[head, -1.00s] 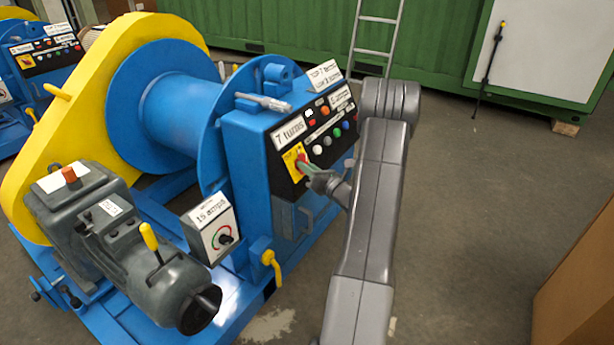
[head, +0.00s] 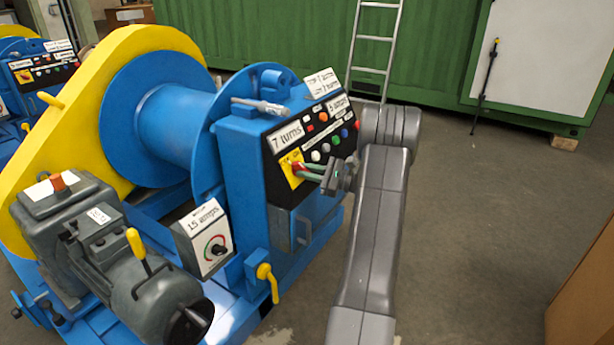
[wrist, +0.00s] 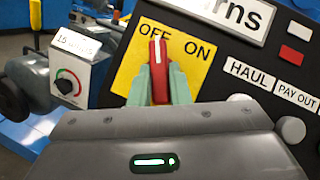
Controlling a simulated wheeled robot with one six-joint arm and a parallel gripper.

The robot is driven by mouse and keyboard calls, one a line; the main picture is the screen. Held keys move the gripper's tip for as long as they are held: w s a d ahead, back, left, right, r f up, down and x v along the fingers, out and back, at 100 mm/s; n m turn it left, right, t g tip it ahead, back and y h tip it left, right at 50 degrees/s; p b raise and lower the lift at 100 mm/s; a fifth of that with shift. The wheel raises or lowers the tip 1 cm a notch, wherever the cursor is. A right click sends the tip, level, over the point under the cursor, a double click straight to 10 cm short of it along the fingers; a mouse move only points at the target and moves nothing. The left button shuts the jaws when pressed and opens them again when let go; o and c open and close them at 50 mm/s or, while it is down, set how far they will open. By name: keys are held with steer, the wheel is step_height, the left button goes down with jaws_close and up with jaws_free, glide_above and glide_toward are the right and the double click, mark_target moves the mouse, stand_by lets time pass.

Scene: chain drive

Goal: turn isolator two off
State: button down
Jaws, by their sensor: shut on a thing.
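The isolator on the near winch is a red handle (wrist: 158,70) on a yellow plate (wrist: 130,66) marked OFF and ON. In the wrist view the handle stands nearly upright, and its tip partly covers the word OFF. My gripper (wrist: 158,88) has its green fingers shut on the handle, one on each side. In the head view my gripper (head: 306,170) reaches the yellow plate (head: 291,172) from the right. The fingers hide part of the handle there. I see no isolator number.
The black panel (head: 309,120) carries labels and several buttons close to my gripper. A gauge box (head: 204,236) and a yellow lever (head: 267,282) are below left. A second winch panel (head: 40,70) stands far left. A brown box (head: 585,290) is at right; floor between is clear.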

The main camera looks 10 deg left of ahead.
steer(key=shift+w+n+g+h, duration=0.15)
steer(key=shift+n+g+h, duration=0.35)
steer(key=shift+n+g, duration=1.3)
steer(key=shift+r+n, duration=0.1)
steer(key=shift+n, duration=0.6)
steer(key=c, duration=1.4)
jaws_free()
steer(key=shift+o, duration=0.2)
steer(key=w+d+p, duration=0.1)
steer(key=d+p, duration=0.1)
steer(key=d, duration=1.1)
steer(key=shift+d, duration=0.4)
